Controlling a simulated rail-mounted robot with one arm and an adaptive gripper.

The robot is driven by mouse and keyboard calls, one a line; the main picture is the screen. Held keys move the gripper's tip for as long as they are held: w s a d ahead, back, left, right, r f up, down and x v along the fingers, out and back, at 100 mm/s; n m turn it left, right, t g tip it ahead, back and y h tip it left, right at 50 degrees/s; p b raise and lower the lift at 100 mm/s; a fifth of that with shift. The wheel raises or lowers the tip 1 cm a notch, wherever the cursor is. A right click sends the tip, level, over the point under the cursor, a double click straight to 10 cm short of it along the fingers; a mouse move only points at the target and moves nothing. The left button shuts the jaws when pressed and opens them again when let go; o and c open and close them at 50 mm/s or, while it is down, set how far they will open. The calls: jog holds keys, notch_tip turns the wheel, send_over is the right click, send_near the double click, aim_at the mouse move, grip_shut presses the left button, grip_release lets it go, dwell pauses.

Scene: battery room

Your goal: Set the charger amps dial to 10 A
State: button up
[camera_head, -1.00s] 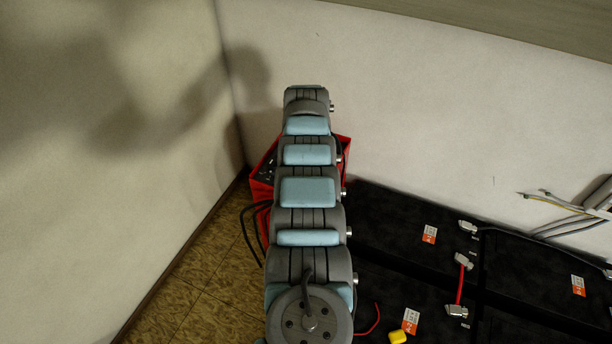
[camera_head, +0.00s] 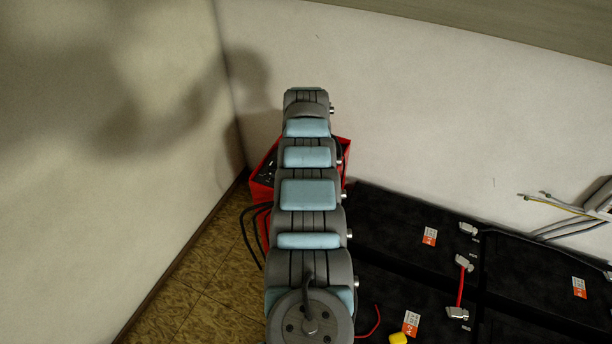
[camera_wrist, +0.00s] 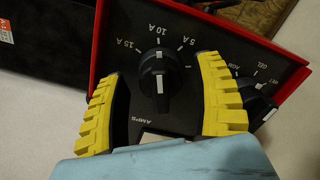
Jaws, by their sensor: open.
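The charger is a red box (camera_head: 262,187) with a black panel, mostly hidden behind my arm in the head view. In the wrist view its amps dial (camera_wrist: 161,84) is a black knob with a grip bar running roughly up and down. One white mark is at its top, facing the 10 A label (camera_wrist: 160,28), and a white stripe is on its lower part. The 15 A label is upper left, 5 A upper right. My gripper (camera_wrist: 158,66) is open, with one yellow finger on each side of the knob and visible gaps. The head view hides the gripper.
A second knob (camera_wrist: 245,94), labelled GEL, AGM and WET, is just right of the right finger. Black batteries (camera_head: 395,232) with cables and clamps lie right of the charger. Walls stand behind and left. Black cables (camera_head: 246,225) hang beside the charger.

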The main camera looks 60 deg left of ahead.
jog(key=shift+r, duration=0.15)
notch_tip(320, 180, up, 12)
dwell(0.4)
dwell(0.4)
